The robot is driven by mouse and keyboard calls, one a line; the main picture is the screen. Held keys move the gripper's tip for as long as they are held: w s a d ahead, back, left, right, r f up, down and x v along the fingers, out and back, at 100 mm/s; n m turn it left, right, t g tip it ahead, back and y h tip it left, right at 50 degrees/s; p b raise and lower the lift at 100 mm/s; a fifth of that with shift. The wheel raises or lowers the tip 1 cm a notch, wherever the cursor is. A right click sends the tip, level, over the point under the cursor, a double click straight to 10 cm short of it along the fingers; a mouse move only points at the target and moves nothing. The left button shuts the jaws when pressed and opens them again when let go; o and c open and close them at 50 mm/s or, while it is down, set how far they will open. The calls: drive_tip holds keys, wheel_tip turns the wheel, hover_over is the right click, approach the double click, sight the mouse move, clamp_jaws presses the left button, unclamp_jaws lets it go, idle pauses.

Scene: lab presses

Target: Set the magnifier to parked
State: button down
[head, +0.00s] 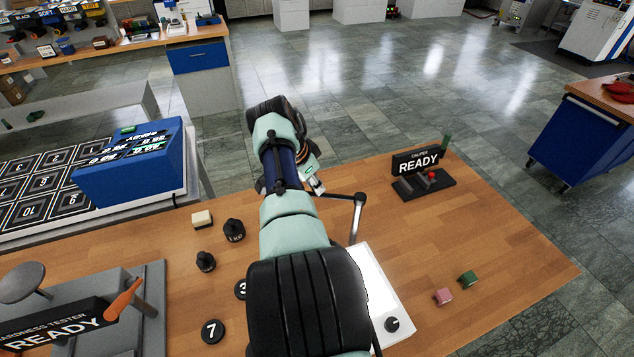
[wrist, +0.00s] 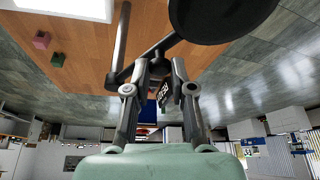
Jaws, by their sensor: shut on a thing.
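The magnifier has a dark round head (wrist: 222,14) and a jointed metal arm (head: 357,212), which rises beside a lit white panel (head: 376,285) on the wooden bench. In the wrist view its arm (wrist: 121,38) runs down to an elbow, and a link leads from there toward the round head. My gripper (wrist: 160,66) has its fingertips at this link, close to the head, and is shut on the magnifier. In the head view my gripper (head: 316,184) is partly hidden by my own arm, which also covers most of the magnifier's head.
A caliper stand with a READY sign (head: 417,162) is to the right. Pink (head: 443,297) and green (head: 468,279) blocks lie near the panel. Black weights (head: 234,230) and a hardness tester (head: 60,325) are to the left.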

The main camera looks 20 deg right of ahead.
drive_tip(key=shift+f, duration=0.1)
drive_tip(key=c, duration=1)
unclamp_jaws()
drive_tip(key=shift+s, duration=0.1)
drive_tip(key=shift+a+r, duration=0.1)
drive_tip(key=shift+r, duration=0.25)
drive_tip(key=v, duration=1.1)
drive_tip(key=shift+r, duration=0.2)
